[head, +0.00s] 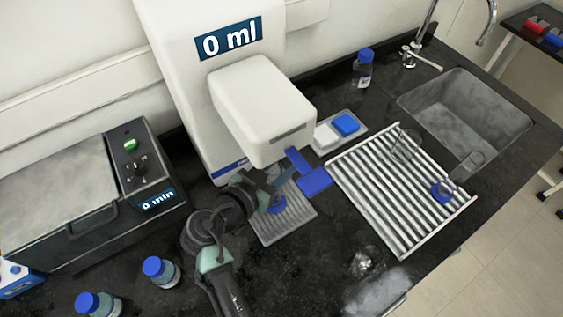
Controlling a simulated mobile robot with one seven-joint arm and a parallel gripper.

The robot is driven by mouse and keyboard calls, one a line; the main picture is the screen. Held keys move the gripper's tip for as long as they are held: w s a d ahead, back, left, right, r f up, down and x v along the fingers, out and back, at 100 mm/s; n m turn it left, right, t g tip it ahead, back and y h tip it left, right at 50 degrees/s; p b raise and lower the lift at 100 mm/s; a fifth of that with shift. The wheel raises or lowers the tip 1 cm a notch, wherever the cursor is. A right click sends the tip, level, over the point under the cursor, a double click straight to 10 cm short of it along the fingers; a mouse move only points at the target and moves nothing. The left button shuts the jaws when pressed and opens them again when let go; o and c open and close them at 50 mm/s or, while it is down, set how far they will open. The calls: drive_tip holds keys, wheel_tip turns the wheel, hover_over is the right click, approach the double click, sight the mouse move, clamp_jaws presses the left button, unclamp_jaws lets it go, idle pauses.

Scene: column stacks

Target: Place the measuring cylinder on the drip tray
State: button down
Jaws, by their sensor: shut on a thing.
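The drip tray (295,224), grey and ribbed, lies on the dark bench below the white dispenser's head. My gripper (270,191) is over the left and back part of the tray, just below the dispenser head, shut on the measuring cylinder. Only the cylinder's blue base (278,205) shows clearly, below the fingers and over the tray. Its clear body is mostly hidden by my gripper. I cannot tell whether the base touches the tray.
The white dispenser (262,105) and its blue lever (312,176) are close to my gripper. A drying rack (385,215) with glassware stands right of the tray. Blue-capped bottles (161,271) stand at front left. A sink (465,115) is at back right.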

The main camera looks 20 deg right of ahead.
drive_tip(key=shift+c, duration=2.2)
unclamp_jaws()
drive_tip(key=shift+f, duration=0.1)
drive_tip(key=shift+r, duration=0.2)
drive_tip(key=shift+s+a, duration=0.15)
drive_tip(key=shift+a, duration=0.15)
drive_tip(key=b+v, duration=0.2)
drive_tip(key=v, duration=0.9)
drive_tip(key=shift+a+r, duration=0.15)
drive_tip(key=shift+s, duration=0.1)
